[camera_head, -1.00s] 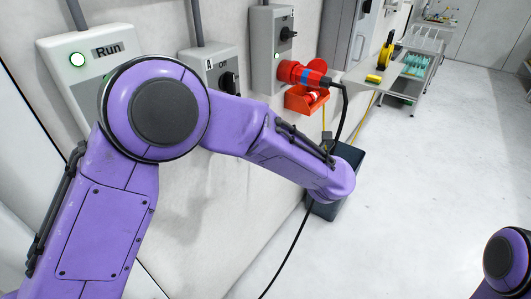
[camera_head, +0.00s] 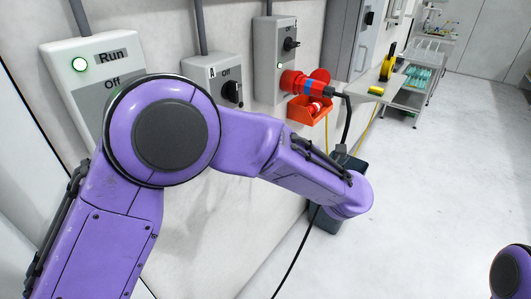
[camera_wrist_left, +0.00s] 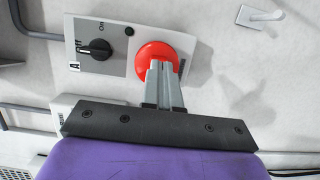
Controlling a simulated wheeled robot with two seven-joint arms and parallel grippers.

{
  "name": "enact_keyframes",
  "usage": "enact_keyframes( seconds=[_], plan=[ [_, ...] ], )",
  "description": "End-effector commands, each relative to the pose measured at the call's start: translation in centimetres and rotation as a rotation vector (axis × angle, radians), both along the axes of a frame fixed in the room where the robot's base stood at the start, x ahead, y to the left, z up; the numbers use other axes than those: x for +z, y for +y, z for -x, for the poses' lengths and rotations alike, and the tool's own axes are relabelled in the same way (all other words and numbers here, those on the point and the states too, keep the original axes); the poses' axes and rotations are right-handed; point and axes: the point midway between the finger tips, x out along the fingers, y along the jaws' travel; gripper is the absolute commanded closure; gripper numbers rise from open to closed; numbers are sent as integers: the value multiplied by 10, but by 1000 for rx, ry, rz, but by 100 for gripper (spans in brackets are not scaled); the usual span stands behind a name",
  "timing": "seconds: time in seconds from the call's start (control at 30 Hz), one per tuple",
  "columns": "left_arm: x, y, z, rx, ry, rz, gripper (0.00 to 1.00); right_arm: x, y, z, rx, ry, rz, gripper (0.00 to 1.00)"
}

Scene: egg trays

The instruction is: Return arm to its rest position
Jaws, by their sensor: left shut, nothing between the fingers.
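My purple left arm (camera_head: 163,134) fills the left and middle of the head view, bent with its forearm reaching right.
A wall panel marked Run (camera_head: 110,57) and switch boxes (camera_head: 274,50) stand close behind the left arm. A metal cart (camera_head: 405,105) stands farther back. Floor at right is clear (camera_head: 430,190).

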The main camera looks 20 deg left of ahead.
Motion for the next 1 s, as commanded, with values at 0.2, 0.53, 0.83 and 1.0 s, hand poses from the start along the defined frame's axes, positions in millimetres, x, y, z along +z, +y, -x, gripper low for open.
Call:
enact_keyframes(
  seconds=[0.2,0.53,0.83,1.0],
  plan=[
    [-4,-48,25,-5,-4,-3,100,-22,0,0,0,0,0,57],
    [2,-85,8,-220,36,-136,100,-26,0,0,0,0,0,57],
    [-227,-12,2,-866,786,-580,100,-26,0,0,0,0,0,57],
    [-344,39,93,-1080,1183,-546,100,-26,0,0,0,0,0,57]
  ],
)
